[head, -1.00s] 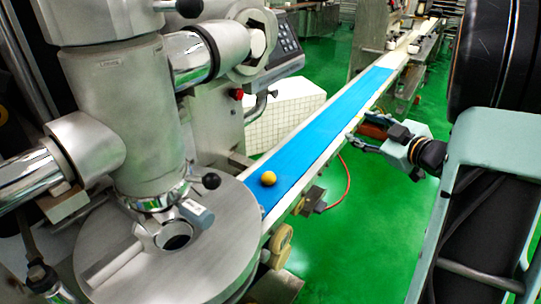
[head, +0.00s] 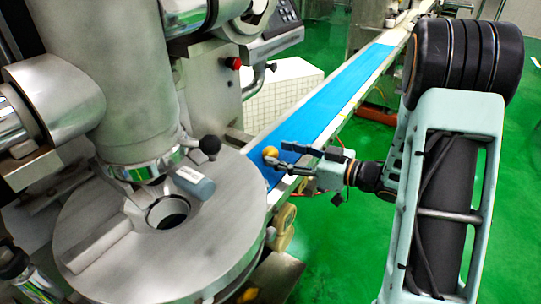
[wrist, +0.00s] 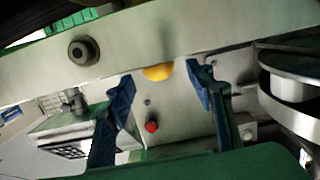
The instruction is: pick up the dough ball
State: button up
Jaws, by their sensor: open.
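The dough ball (head: 270,152) is a small yellow-orange ball on the blue conveyor belt (head: 318,112), near the belt's end by the machine. My gripper (head: 277,156) reaches in from the right, with its fingertips close to the ball in the head view. In the wrist view the dough ball (wrist: 158,71) shows between and beyond the two blue fingers of my gripper (wrist: 163,75). Its other part is hidden behind the metal conveyor edge. I cannot tell whether either finger touches the ball.
The metal conveyor side rail (wrist: 190,32) crosses the wrist view close to the fingers. The machine's round steel table (head: 225,235) and a black-knobbed lever (head: 209,145) stand to the left. A white tiled block (head: 283,90) lies behind the belt. Green floor is clear at the front.

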aim_at(276, 153)
jog(key=x, duration=0.4)
jog(key=shift+a+f+b, duration=0.1)
jog(key=shift+f+b, duration=0.05)
jog(key=shift+b, duration=0.25)
jog(key=shift+c, duration=0.6)
jog(key=c, duration=1.1)
